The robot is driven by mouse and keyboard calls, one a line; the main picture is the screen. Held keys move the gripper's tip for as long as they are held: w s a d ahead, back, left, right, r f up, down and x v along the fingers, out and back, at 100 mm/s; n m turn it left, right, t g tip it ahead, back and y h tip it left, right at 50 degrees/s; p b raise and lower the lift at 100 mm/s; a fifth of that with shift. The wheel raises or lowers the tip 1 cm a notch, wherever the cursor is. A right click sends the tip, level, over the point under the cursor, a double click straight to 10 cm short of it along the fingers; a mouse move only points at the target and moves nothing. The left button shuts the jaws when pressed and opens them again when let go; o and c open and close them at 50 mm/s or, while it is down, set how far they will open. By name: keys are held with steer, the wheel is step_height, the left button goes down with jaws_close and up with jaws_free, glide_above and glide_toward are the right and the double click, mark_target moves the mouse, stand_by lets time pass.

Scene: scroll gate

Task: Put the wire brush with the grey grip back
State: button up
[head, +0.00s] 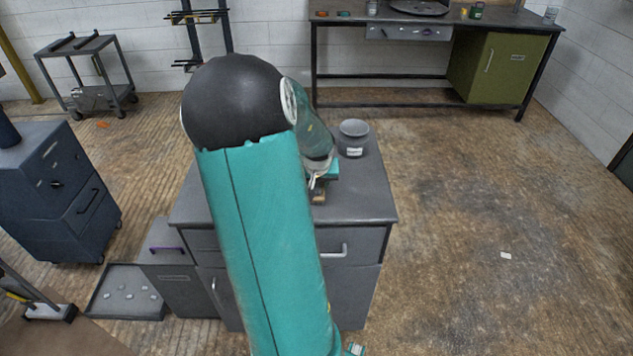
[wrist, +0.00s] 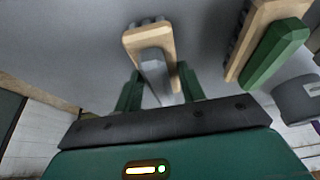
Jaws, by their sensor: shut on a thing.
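The wire brush with the grey grip (wrist: 155,70) has a pale wooden block and dark bristles. In the wrist view it sits between the two green fingers of my gripper (wrist: 161,88), which are shut on its grey grip. I cannot tell whether its bristles touch the grey surface beyond. A second brush with a green grip (wrist: 272,55) and a wooden block lies to the right, apart from my fingers. In the head view my gripper (head: 316,184) is over the grey cabinet top (head: 370,205), largely hidden by my arm. A small brown wooden piece shows just below it.
A round grey container (head: 354,138) with a pale label stands at the back of the cabinet top; a grey container (wrist: 297,100) shows in the wrist view. A workbench (head: 400,22) stands behind, a dark drawer unit (head: 55,195) at left. The floor at right is mostly clear.

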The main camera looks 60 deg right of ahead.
steer(key=o, duration=0.9)
steer(key=v, duration=1.2)
